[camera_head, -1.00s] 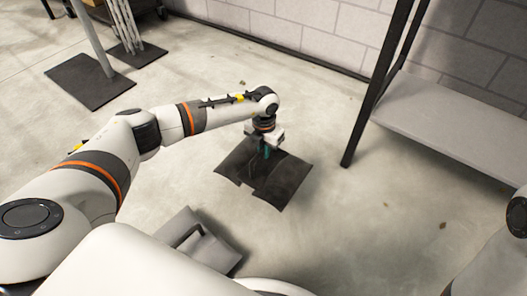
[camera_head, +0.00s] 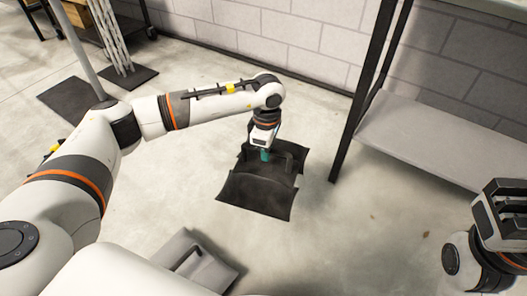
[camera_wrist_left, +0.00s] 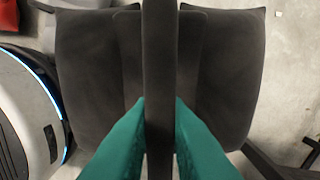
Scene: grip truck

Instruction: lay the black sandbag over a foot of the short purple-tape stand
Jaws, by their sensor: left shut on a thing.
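The black sandbag (camera_head: 257,192) is in the middle of the head view, two dark panels joined by a strap. My left gripper (camera_head: 265,154) is above its middle. In the left wrist view, the teal fingers (camera_wrist_left: 160,122) are shut on the upright black strap (camera_wrist_left: 159,60), with a panel of the sandbag (camera_wrist_left: 90,75) on either side. I cannot tell whether the bag clears the floor. My right gripper (camera_head: 503,212) is at the right edge; its fingers do not show clearly. No purple tape shows in any view.
A grey bag with a handle (camera_head: 190,262) lies on the floor near my base. A shelf with a black post (camera_head: 360,100) stands at the right by the block wall. Dark base plates with poles (camera_head: 72,100) are at the upper left. The floor between is clear.

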